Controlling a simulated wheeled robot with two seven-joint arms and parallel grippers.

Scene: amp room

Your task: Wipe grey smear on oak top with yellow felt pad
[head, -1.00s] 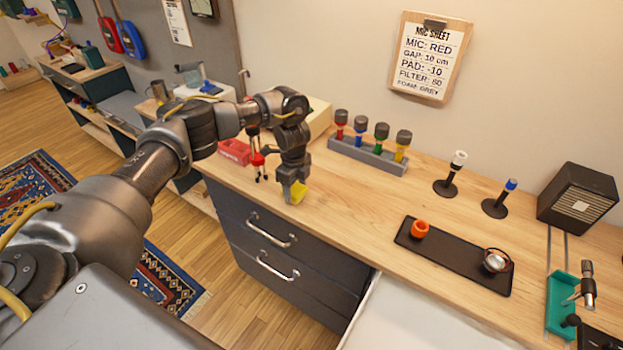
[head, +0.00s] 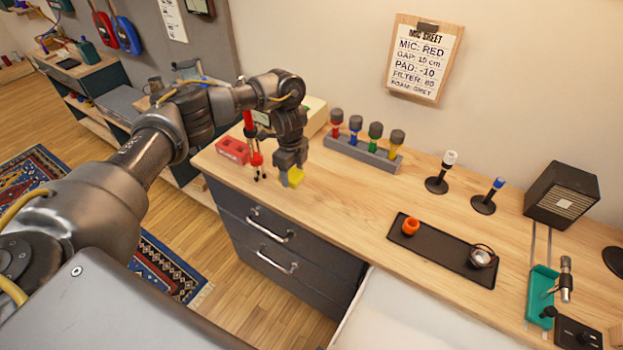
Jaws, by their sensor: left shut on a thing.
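The yellow felt pad (head: 296,176) is held in my left gripper (head: 288,178), low over the left part of the oak top (head: 340,202). The gripper is shut on the pad and points down. I cannot tell whether the pad touches the wood. I see no grey smear on the visible wood; my arm and gripper hide part of the top. My right gripper is not in view.
Beside the gripper stand a small red-topped stand (head: 257,160) and a red box (head: 232,150). Behind is a grey rack (head: 362,153) of coloured microphones. Wood between is clear.

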